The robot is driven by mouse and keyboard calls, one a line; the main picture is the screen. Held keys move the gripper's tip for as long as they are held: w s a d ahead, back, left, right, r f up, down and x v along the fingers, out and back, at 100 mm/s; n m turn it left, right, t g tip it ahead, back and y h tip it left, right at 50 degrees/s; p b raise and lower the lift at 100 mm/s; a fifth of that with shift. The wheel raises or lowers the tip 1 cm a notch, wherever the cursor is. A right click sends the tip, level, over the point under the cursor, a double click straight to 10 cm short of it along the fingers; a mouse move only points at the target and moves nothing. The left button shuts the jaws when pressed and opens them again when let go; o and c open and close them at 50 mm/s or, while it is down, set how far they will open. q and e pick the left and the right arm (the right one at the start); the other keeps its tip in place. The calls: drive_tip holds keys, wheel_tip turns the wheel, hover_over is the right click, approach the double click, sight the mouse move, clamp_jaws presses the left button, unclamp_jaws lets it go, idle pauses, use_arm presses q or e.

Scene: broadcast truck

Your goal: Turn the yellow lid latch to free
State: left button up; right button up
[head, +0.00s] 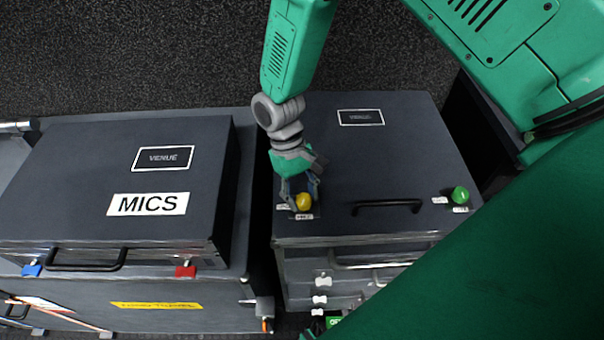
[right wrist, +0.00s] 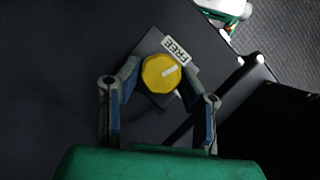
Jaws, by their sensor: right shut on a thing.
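The yellow lid latch (head: 304,202) is a round knob near the front left corner of the right case's dark lid (head: 360,160). It also shows in the right wrist view (right wrist: 161,74), with a white pointer mark directed right and slightly up. A white FREE label (right wrist: 177,50) lies just above and right of the knob. My right gripper (head: 302,191) is shut on the yellow latch, with a finger on either side of it. Small white labels lie beside the latch in the head view; their text is too small to read. My left gripper is out of view.
A black handle (head: 386,206) and a green knob (head: 460,195) are on the same lid, to the right. A dark case marked MICS (head: 147,204) stands at left, with blue and red latches on its front. Drawers (head: 325,280) sit below the right lid.

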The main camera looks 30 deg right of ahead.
drive_tip(key=shift+n, duration=0.7)
drive_tip(key=shift+s+h+p, duration=0.1)
drive_tip(key=shift+h+p, duration=0.2)
drive_tip(key=o, duration=1.1)
drive_tip(key=shift+r, duration=0.1)
drive_tip(key=shift+w+r, duration=0.2)
drive_tip(key=v, duration=1.1)
drive_tip(key=shift+r, duration=0.2)
